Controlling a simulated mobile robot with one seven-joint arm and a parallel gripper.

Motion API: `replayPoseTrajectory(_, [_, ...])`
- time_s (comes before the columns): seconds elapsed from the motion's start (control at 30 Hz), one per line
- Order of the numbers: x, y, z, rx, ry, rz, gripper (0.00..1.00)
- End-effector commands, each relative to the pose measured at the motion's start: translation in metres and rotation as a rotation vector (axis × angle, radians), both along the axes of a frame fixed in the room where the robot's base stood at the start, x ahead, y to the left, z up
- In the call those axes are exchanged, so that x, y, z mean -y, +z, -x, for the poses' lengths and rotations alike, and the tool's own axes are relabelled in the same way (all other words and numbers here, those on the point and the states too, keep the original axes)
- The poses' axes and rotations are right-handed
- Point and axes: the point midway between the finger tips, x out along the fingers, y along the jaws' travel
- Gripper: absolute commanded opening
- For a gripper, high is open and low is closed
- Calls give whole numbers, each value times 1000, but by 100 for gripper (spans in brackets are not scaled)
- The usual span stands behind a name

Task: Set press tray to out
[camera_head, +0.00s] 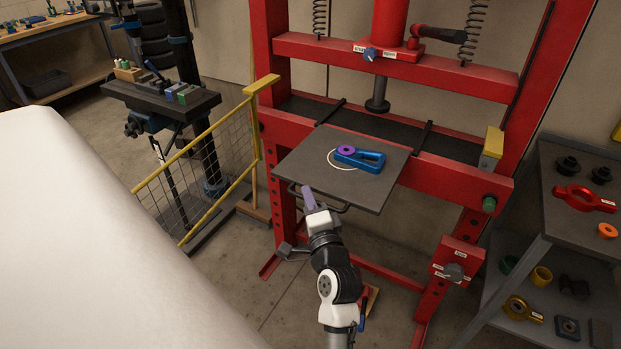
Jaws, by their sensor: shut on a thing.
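The press tray (375,192) is a flat dark grey plate projecting forward from the bed of the red press (400,72). A thin dark handle bar (338,209) runs along its front edge. My gripper (309,194) is at the left part of this handle, just in front of the tray, and is shut on it. The fingers partly hide the handle. A blue part (366,160) with a purple ring (346,150) lies on the tray, over a thin white ring mark.
A yellow mesh guard (200,170) stands open at the left of the press. A red control box (458,260) is at the lower right. A shelf (570,215) with parts stands at the right. Floor shows below the tray.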

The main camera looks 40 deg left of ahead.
Motion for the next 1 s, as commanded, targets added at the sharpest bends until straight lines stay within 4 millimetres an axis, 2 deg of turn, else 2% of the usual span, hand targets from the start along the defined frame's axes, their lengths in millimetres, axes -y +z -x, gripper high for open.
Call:
replayPoseTrajectory(0.47, [0, -1, 4, -2, 3, 0, 0])
replayPoseTrajectory(0.5, [0, -1, 4, -2, 4, 1, 11])
replayPoseTrajectory(0.67, [0, -1, 3, -2, 3, 0, 32])
replayPoseTrajectory(1.0, [5, -3, 5, -2, 0, 0, 32])
